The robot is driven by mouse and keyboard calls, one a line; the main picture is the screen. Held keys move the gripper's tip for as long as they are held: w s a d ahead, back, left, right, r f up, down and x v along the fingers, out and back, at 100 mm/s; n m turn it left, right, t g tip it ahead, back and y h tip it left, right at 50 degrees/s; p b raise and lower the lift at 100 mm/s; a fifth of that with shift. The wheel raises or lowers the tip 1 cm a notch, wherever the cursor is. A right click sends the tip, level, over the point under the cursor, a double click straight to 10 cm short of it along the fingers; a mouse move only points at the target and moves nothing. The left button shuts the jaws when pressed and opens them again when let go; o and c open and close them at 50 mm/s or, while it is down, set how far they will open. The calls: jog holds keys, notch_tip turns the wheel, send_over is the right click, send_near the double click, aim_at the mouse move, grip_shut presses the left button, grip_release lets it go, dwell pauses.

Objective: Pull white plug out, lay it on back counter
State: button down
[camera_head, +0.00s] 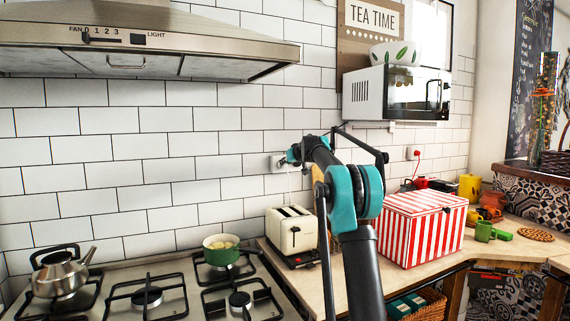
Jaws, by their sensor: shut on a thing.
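A thin pale cord seems to hang below. The back counter (482,250) runs along the wall to the right, below the socket.
A cream toaster (291,232) stands on the counter below the socket. A red-striped box (421,228) stands right of my arm. The stove with a green pot (222,256) and a kettle (62,271) is at left. A microwave (397,92) hangs above right.

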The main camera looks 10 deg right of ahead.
aim_at(286, 165)
jog(key=shift+s+d, duration=0.3)
jog(key=shift+s, duration=0.6)
jog(key=shift+s+d, duration=0.3)
jog(key=shift+s, duration=0.6)
